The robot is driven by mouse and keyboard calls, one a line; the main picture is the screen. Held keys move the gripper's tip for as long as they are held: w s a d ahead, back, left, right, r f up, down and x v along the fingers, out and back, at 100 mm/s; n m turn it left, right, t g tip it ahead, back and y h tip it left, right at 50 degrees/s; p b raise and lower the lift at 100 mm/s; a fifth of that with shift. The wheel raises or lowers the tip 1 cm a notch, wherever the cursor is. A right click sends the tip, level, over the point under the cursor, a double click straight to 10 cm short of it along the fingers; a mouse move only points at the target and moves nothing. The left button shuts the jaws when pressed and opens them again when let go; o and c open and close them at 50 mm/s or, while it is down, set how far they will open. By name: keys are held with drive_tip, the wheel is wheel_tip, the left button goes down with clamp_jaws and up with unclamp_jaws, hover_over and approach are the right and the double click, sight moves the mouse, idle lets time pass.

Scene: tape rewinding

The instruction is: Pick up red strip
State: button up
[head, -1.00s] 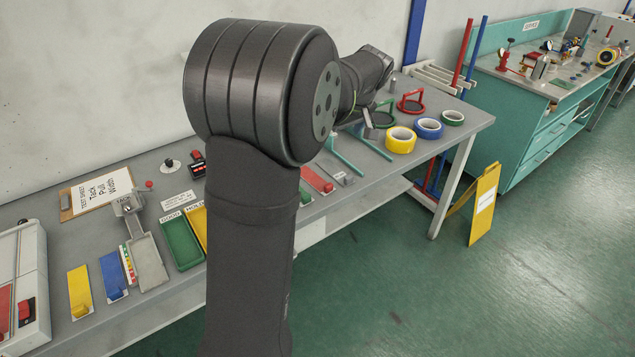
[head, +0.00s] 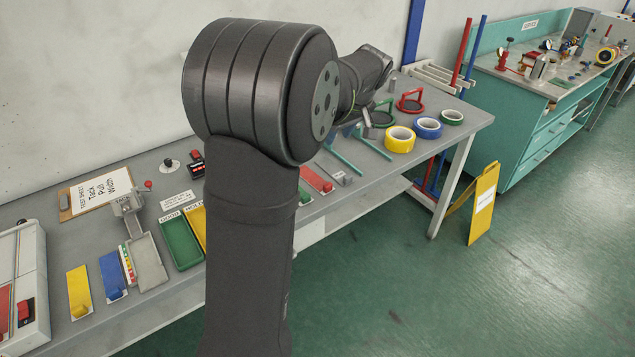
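A red strip (head: 317,179) lies on a pale backing on the grey table, just right of my upright arm link. It lies flat and nothing in view touches it. My arm's large dark joint stands in front of the table's middle, and a further link of mine reaches back to the right, above the table. My gripper cannot be made out; the arm hides that area.
Yellow (head: 79,289) and blue (head: 112,274) strips lie at left. Green (head: 181,242) and yellow trays sit by my arm. A clipboard (head: 98,194) lies behind.

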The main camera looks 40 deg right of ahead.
drive_tip(key=m+g, duration=0.5)
drive_tip(key=m, duration=1.2)
hover_over(328, 184)
drive_tip(key=f, duration=0.9)
drive_tip(key=s+f, duration=0.1)
drive_tip(key=f, duration=0.7)
drive_tip(key=w+f, duration=0.1)
drive_tip(key=f, duration=0.1)
drive_tip(key=shift+f, duration=0.15)
clamp_jaws()
